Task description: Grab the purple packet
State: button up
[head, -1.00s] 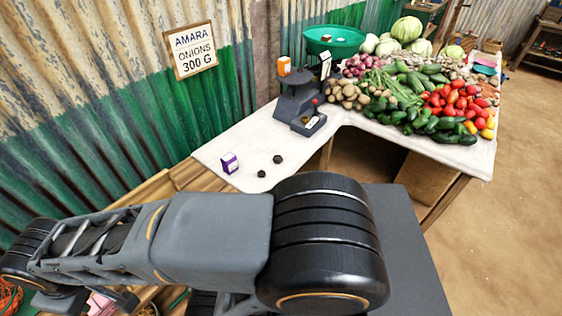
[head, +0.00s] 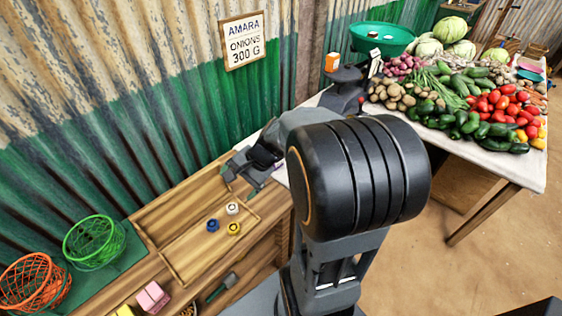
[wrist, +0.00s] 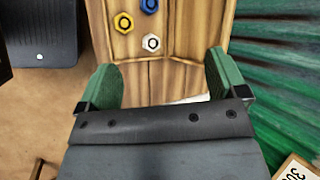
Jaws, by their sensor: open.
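The purple packet is not visible in either current view; the part of the white-covered table where it stood is hidden behind my arm in the head view. My gripper (head: 238,182) hangs over the right end of the wooden counter (head: 262,200), beside the green corrugated wall.
White (head: 232,208), blue (head: 212,225) and yellow (head: 234,228) round pieces lie in the wooden tray. Green (head: 94,242) and orange (head: 34,284) baskets stand at left. A scale (head: 345,92) with an orange box (head: 332,62) and heaped vegetables stand at the back right.

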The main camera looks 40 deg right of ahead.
jog(key=w+d+f+m+t+h+b, duration=0.1)
jog(key=w+d+f+m+t, duration=0.2)
jog(key=d+m, duration=0.45)
jog(key=w+d+f+m+t+h, duration=0.1)
jog(key=d+f+m+t, duration=0.2)
jog(key=d+f+m, duration=0.35)
jog(key=w+d+f+m+t+h+b, duration=0.1)
jog(key=w+d+f+m+t+h, duration=0.15)
jog(key=d+m, duration=0.65)
jog(key=shift+n+t, duration=0.45)
jog(key=shift+n, duration=0.25)
jog(key=w+f, duration=0.1)
jog(key=w, duration=0.1)
jog(key=w+d+f, duration=0.1)
jog(key=w, duration=0.1)
jog(key=w+f, duration=0.1)
jog(key=w, duration=0.1)
jog(key=shift+d+f+p, duration=0.25)
jog(key=shift+p, duration=0.05)
jog(key=shift+p+x, duration=0.45)
jog(key=shift+x, duration=2.55)
jog(key=shift+r, duration=0.2)
jog(key=shift+y, duration=0.25)
jog(key=c, duration=1)
